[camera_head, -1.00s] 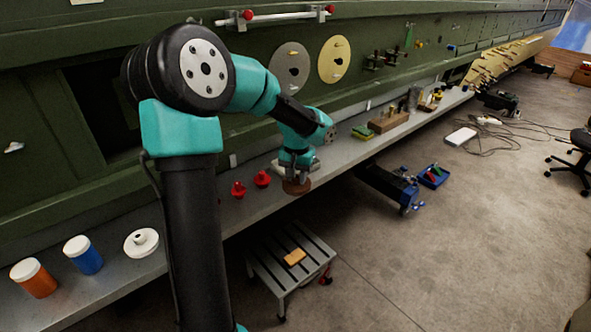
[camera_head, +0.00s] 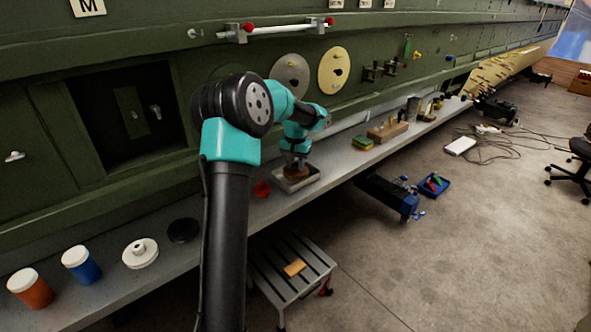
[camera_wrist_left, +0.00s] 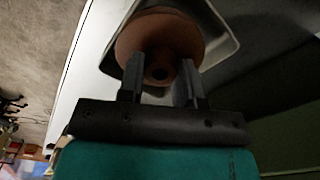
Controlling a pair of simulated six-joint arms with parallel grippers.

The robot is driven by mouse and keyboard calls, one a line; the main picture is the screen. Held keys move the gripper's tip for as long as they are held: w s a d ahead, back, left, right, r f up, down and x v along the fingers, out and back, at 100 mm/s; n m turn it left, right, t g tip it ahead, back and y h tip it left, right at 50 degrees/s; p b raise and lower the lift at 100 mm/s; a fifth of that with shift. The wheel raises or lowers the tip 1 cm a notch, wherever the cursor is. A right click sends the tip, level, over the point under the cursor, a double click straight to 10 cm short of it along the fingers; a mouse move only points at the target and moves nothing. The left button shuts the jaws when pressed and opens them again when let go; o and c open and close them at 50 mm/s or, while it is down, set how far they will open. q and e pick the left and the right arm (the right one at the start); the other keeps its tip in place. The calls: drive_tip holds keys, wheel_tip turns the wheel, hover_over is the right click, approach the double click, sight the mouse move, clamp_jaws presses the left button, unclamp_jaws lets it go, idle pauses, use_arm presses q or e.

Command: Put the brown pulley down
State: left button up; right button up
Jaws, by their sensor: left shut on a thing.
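The brown pulley (camera_head: 297,172) is in the jaws of my left gripper (camera_head: 296,163) at the shelf's front edge. In the left wrist view the pulley (camera_wrist_left: 160,38) shows as a brown disc with a round hub, and the two fingers of the left gripper (camera_wrist_left: 160,88) close on the hub. The pulley is over or within a shallow grey metal tray (camera_head: 312,183), whose pale rim also shows in the wrist view (camera_wrist_left: 228,45). I cannot tell whether the pulley touches the tray floor. My right gripper is not in view.
A red part (camera_head: 262,189) lies left of the tray. A dark disc (camera_head: 183,230), a white pulley (camera_head: 140,252), a blue jar (camera_head: 82,265) and an orange jar (camera_head: 30,288) line the shelf. A wooden block (camera_head: 388,131) stands to the right. A step stool (camera_head: 292,268) is below.

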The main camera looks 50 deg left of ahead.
sight(296, 168)
use_arm(q)
drive_tip(key=shift+w+a, duration=0.65)
drive_tip(key=shift+a, duration=0.1)
drive_tip(key=shift+f, duration=0.1)
drive_tip(key=shift+f, duration=1.7)
drive_tip(key=o, duration=0.9)
drive_tip(key=shift+o, duration=0.2)
wheel_tip(296, 168, up, 12)
